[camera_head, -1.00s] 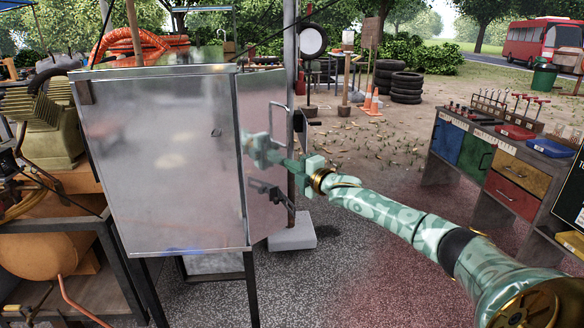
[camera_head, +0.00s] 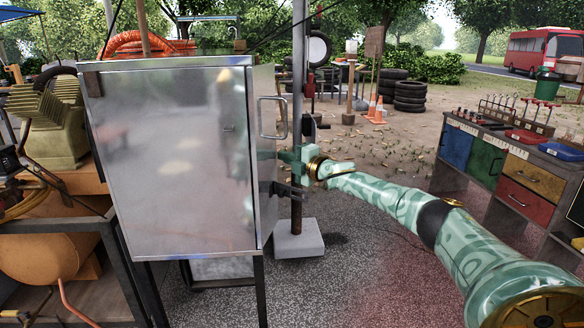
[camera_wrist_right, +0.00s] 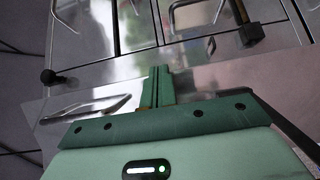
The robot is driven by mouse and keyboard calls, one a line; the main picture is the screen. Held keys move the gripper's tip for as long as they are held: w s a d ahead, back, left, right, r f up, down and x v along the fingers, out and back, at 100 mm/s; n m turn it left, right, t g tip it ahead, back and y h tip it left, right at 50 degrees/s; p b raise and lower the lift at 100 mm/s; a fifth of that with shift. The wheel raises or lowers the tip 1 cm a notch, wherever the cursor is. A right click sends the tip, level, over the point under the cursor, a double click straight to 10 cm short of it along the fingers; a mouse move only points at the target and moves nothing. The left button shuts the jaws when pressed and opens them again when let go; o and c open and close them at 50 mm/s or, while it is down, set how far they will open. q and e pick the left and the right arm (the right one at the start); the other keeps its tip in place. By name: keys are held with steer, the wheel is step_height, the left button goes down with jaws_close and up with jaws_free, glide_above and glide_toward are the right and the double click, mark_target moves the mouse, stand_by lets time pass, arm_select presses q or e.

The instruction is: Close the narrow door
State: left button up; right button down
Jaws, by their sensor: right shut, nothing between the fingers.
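The narrow door (camera_head: 265,145) shows in the head view as a slim metal panel at the right edge of a grey metal cabinet (camera_head: 170,160), seen steeply from the side. Its bar handle (camera_head: 284,118) sticks out to the right. My right gripper (camera_head: 288,160) is shut and empty, just right of the panel and below the handle. Whether it touches the panel is unclear. In the right wrist view the shut fingers (camera_wrist_right: 153,88) lie over a slanted shiny panel (camera_wrist_right: 200,82) with a handle (camera_wrist_right: 95,110) at its left. My left gripper is out of view.
A dark latch-like part (camera_head: 288,191) sits below my gripper. A pole on a pale base block (camera_head: 298,238) stands close behind it. A workbench with coloured drawers (camera_head: 500,170) stands right, the compressor (camera_head: 45,130) left. Open ground lies between pole and workbench.

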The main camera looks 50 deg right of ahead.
mark_target(274, 156)
steer(key=w, duration=0.1)
steer(key=w+a, duration=0.1)
steer(key=w, duration=0.1)
steer(key=shift+w+a, duration=0.1)
steer(key=shift+w, duration=0.2)
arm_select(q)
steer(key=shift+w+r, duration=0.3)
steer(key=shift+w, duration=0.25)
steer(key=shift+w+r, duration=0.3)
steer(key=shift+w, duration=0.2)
arm_select(e)
steer(key=shift+w, duration=0.2)
